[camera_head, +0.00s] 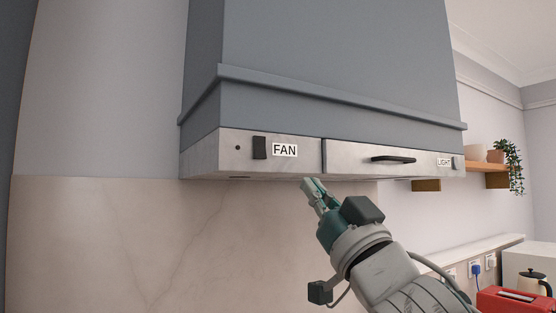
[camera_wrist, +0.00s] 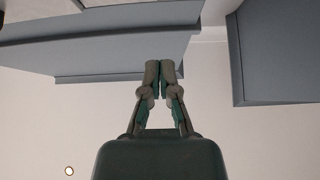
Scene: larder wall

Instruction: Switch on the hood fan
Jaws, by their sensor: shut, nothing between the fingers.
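The grey hood (camera_head: 320,90) fills the upper middle of the head view, with a pale metal front strip. A dark rocker switch (camera_head: 259,147) sits at the left of that strip, beside a FAN label (camera_head: 285,150). A small dark dot (camera_head: 237,147) lies to the left of the switch. My gripper (camera_head: 312,183) is shut and empty, just below the strip's lower edge, to the right of and lower than the switch. In the wrist view the gripper (camera_wrist: 159,66) shows with its fingertips together; the fan switch is not visible there.
A black handle (camera_head: 393,159) and a LIGHT label (camera_head: 444,162) with a small knob (camera_head: 458,163) are on the strip's right part. A wooden shelf (camera_head: 485,168) with pots is at right. A red toaster (camera_head: 514,300) stands at lower right. The space left of my gripper is clear.

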